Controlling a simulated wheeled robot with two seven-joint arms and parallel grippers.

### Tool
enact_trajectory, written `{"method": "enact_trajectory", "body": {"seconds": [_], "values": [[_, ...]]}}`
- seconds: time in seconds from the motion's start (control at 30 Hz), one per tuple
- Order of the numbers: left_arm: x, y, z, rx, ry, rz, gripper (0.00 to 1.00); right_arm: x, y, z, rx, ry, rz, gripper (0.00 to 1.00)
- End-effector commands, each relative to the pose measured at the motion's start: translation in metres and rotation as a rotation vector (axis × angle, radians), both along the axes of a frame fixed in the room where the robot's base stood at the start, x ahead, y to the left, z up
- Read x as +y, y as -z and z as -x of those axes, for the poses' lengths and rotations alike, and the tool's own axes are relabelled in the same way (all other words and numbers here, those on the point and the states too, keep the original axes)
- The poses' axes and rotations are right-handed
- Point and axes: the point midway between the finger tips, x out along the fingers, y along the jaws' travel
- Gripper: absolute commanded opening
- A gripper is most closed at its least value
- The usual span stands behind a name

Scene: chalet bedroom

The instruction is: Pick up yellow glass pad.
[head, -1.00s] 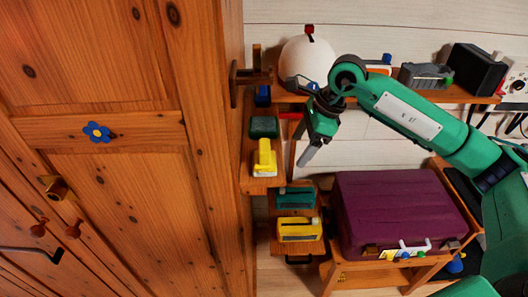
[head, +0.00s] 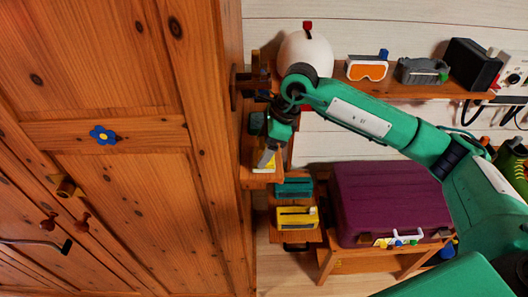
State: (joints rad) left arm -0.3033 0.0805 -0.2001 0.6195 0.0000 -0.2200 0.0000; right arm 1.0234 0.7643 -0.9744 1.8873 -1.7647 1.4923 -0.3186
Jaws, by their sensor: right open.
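A small yellow block with a pale base, which looks like the yellow glass pad (head: 259,168), lies on the narrow wooden side shelf beside the wardrobe. It is mostly hidden by my right gripper (head: 266,160). That gripper points down and is open, with its fingertips over or beside the pad. I cannot tell whether they touch it, and nothing shows as held. Another yellow thing, a slotted yellow box (head: 296,218), sits lower down on a wooden step. My left gripper is not in view.
A dark green item (head: 257,123) is just behind the pad. The wooden wardrobe (head: 120,180) stands close on the left. A teal box (head: 293,188) and a purple suitcase (head: 385,203) are to the right and below. A white round object (head: 305,54) stands behind my arm.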

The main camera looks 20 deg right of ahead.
Motion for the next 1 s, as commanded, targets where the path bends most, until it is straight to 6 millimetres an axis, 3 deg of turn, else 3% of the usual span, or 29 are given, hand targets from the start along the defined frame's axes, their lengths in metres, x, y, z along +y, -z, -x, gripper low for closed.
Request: {"method": "enact_trajectory", "body": {"seconds": [0.13,0.37,0.47,0.93,1.0], "values": [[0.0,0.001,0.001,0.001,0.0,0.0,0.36,0.0,0.001,0.0,0.0,0.0,0.0,0.74],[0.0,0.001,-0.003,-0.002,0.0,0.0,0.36,0.0,0.0,0.0,0.0,0.0,0.0,0.29],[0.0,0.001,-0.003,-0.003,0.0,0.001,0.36,0.0,0.0,0.0,0.0,0.0,-0.001,0.24],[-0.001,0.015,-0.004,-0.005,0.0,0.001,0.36,0.0,-0.011,0.0,-0.003,-0.001,-0.001,0.24],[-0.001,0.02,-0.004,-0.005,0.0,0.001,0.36,-0.009,-0.012,0.002,-0.001,0.003,0.0,0.24]]}}
